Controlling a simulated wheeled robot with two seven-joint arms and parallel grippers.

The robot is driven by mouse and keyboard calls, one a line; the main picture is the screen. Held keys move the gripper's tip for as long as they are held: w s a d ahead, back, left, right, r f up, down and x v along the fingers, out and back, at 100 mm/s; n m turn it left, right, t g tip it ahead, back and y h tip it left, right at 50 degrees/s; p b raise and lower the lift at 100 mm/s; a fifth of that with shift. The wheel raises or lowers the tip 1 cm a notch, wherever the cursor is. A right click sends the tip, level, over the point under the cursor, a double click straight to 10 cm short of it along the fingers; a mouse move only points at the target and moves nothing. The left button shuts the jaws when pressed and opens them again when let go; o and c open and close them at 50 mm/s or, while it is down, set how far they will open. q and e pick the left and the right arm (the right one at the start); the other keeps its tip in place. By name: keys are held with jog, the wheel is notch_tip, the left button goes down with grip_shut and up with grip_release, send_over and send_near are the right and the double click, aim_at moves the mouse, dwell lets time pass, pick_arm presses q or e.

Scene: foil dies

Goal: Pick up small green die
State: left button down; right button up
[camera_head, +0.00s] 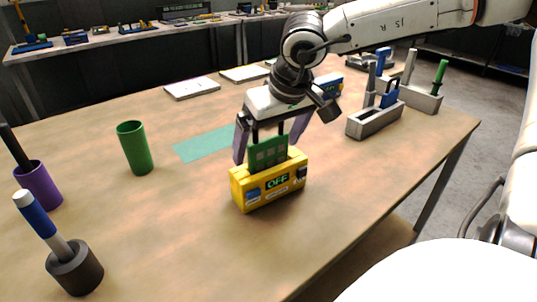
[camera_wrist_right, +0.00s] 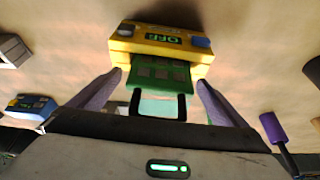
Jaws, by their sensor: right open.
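A green die plate (camera_head: 268,153) with pale square windows and a black handle stands in the top of a yellow box (camera_head: 255,193) marked OFF. In the right wrist view the green die (camera_wrist_right: 160,74) and its black handle show in front of the yellow box (camera_wrist_right: 160,40). My right gripper (camera_head: 269,146) is open. Its two purple-grey fingers are spread on either side of the die and handle, with gaps showing in the wrist view (camera_wrist_right: 157,95). The die's lower part is hidden in the box. My left gripper is not in view.
A green cup (camera_head: 135,148), a purple cup (camera_head: 41,187) and a dark cup (camera_head: 76,270) with a blue-handled tool stand at left. Grey holders (camera_head: 375,119) and a blue box (camera_head: 329,84) stand at right. A teal mat (camera_head: 203,146) lies behind. The front middle table is clear.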

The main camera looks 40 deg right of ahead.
jog(key=shift+r, duration=0.1)
jog(key=c, duration=1.6)
